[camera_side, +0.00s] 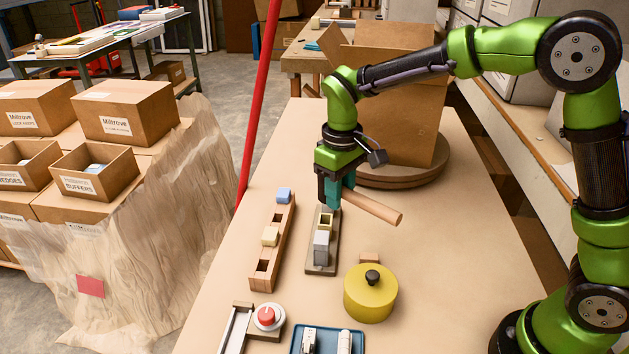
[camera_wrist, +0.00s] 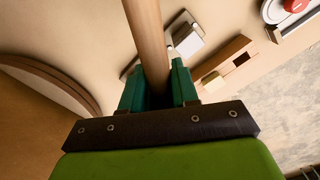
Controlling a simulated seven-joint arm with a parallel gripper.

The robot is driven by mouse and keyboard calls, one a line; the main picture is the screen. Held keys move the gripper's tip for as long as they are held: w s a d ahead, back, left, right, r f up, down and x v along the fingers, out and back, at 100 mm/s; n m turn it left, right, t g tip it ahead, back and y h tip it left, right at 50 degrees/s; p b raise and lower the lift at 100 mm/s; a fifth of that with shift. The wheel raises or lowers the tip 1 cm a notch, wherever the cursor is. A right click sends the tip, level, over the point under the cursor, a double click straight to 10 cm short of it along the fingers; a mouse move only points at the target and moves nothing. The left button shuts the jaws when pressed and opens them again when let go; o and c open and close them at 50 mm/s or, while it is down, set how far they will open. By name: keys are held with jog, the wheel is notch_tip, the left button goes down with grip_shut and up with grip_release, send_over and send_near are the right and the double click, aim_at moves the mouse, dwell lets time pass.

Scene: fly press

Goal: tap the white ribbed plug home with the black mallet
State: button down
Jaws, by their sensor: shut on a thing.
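My gripper (camera_side: 336,190) is shut on a round light-wood handle (camera_side: 374,207), which slants down to the right above the table. In the wrist view the handle (camera_wrist: 147,35) runs out between the teal fingers (camera_wrist: 158,88) past the top edge. No black mallet head can be made out on it.
A wooden rail (camera_side: 285,235) with blue and yellow blocks lies to the left. A yellow pot (camera_side: 371,295) with a black knob stands in front right. A red button (camera_side: 267,316) and a blue tray (camera_side: 326,351) are nearer. A large carton (camera_side: 400,120) stands behind on a turntable.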

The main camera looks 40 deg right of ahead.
jog(key=w+d+f+n, duration=0.1)
jog(key=w+d+f, duration=0.1)
jog(key=w+d, duration=0.4)
jog(key=shift+w+d+f, duration=0.15)
jog(key=shift+w+d, duration=0.2)
jog(key=shift+w, duration=0.35)
jog(key=shift+f, duration=0.1)
jog(key=shift+f, duration=1.45)
jog(key=shift+r, duration=1.2)
